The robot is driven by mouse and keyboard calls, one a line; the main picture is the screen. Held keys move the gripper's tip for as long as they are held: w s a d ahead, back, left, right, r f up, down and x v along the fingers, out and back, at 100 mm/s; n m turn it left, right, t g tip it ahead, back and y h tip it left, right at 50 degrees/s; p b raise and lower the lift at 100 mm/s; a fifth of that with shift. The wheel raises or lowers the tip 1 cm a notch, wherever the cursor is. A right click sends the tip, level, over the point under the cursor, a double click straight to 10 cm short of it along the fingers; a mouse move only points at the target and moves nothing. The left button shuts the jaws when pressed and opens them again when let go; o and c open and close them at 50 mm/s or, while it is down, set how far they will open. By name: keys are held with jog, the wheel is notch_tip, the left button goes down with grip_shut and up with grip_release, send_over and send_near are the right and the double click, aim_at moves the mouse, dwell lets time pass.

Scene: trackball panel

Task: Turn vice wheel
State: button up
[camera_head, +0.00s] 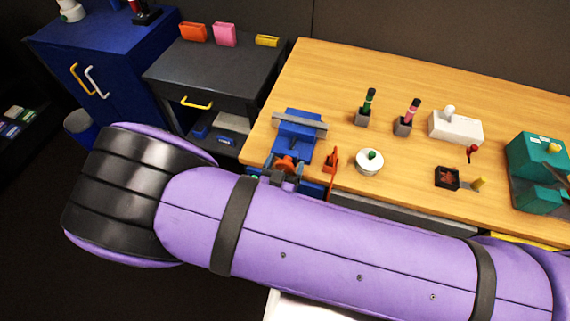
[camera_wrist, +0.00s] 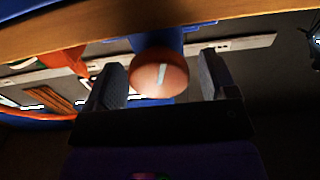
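A blue vice (camera_head: 296,140) with a grey jaw bar is at the left front edge of the wooden workbench. Its orange wheel (camera_head: 286,163) faces the front. In the wrist view the orange wheel (camera_wrist: 160,78) is round, with a pale mark on its face. My gripper (camera_wrist: 162,80) is open, one dark finger on each side of the wheel. A gap shows between the wheel and each finger. In the head view my gripper (camera_head: 279,177) is just in front of the wheel, partly hidden by my purple arm.
On the workbench (camera_head: 340,75), an orange-red clamp-like part (camera_head: 331,160) and a white round base with a green knob (camera_head: 369,161) stand right of the vice. Two upright handles (camera_head: 365,110) (camera_head: 407,118) are farther back. A dark drawer cabinet (camera_head: 215,70) is at left.

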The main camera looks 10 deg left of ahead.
jog(key=c, duration=0.8)
jog(key=shift+m, duration=0.4)
jog(key=m, duration=0.2)
jog(key=shift+d+m, duration=0.1)
jog(key=shift+m, duration=2.3)
jog(key=o, duration=0.9)
jog(key=shift+f, duration=0.1)
jog(key=shift+d, duration=0.1)
